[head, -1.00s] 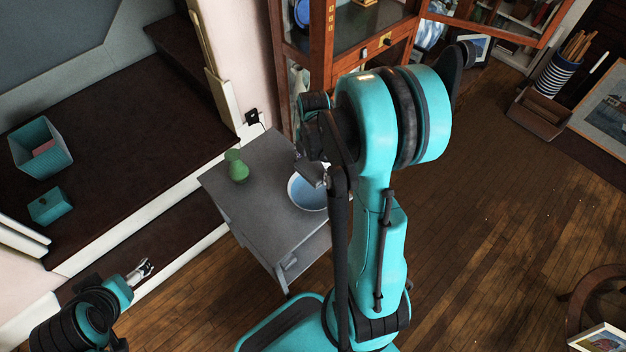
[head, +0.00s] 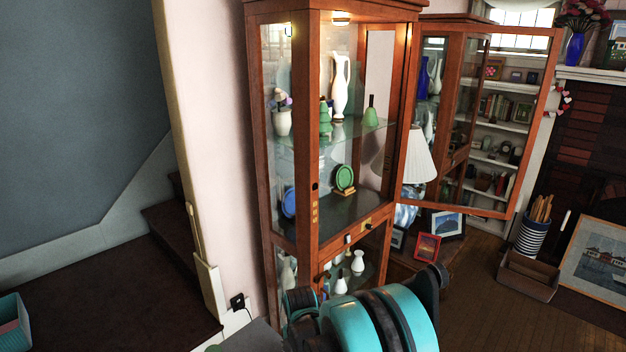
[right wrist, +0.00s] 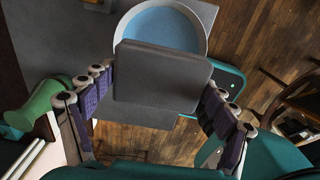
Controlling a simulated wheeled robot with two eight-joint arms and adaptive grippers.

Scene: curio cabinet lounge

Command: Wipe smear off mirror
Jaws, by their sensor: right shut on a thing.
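My right gripper (right wrist: 160,88) is shut on a dark grey rectangular pad (right wrist: 163,75) in the right wrist view. The pad is over or in front of a white-rimmed bowl (right wrist: 126,22) with a blue inside; whether they touch is unclear. In the head view my right arm fills the bottom middle, with its fingers and the pad out of sight. A tall wooden cabinet (head: 309,150) has an open door (head: 548,90) swung to the right. I cannot tell which surface is the mirror, and I make out no smear. My left gripper is not in view.
The cabinet holds a white vase (head: 339,88), a green plate (head: 345,177) and other ornaments. A grey side table (right wrist: 70,35) carries the bowl and a green vase (right wrist: 30,113). A lamp (head: 419,158) and frames stand behind the door. Wooden floor (head: 475,300) is open at lower right.

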